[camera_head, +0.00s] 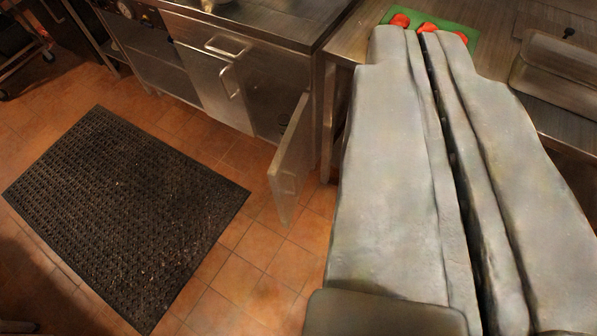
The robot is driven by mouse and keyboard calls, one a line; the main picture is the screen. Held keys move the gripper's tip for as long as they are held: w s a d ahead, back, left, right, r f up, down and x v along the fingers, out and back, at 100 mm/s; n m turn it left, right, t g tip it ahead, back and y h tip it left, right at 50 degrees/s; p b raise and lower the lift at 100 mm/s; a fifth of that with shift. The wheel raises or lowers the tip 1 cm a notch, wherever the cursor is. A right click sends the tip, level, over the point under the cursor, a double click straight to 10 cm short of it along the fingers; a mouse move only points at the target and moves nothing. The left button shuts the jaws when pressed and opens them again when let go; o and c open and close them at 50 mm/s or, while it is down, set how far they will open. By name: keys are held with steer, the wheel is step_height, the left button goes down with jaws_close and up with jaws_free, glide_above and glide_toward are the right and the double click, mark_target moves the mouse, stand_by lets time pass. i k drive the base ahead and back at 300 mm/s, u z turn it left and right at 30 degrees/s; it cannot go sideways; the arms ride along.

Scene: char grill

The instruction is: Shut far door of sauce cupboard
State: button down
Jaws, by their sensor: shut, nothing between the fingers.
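The sauce cupboard (205,25) is a steel cabinet under a worktop, at the top middle. Its left door (205,85) with a bar handle (229,83) looks flush with the front. Its right door (290,160) stands open, swung out from the cabinet's right end over the floor. The opening beside it looks dark. I cannot tell for sure which door is the far one. My gripper (422,42) fills the right side, with its two grey fingers side by side and shut, a thin dark gap between them. It is to the right of the open door and apart from it in the picture.
A steel table (345,45) stands on the right, bearing a green board (460,32) with red pieces (427,27) beyond my fingertips. A steel container (558,65) is at the far right.

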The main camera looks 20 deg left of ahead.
mark_target(301, 170)
steer(key=z, duration=0.1)
steer(key=i, duration=0.85)
steer(key=u, duration=0.65)
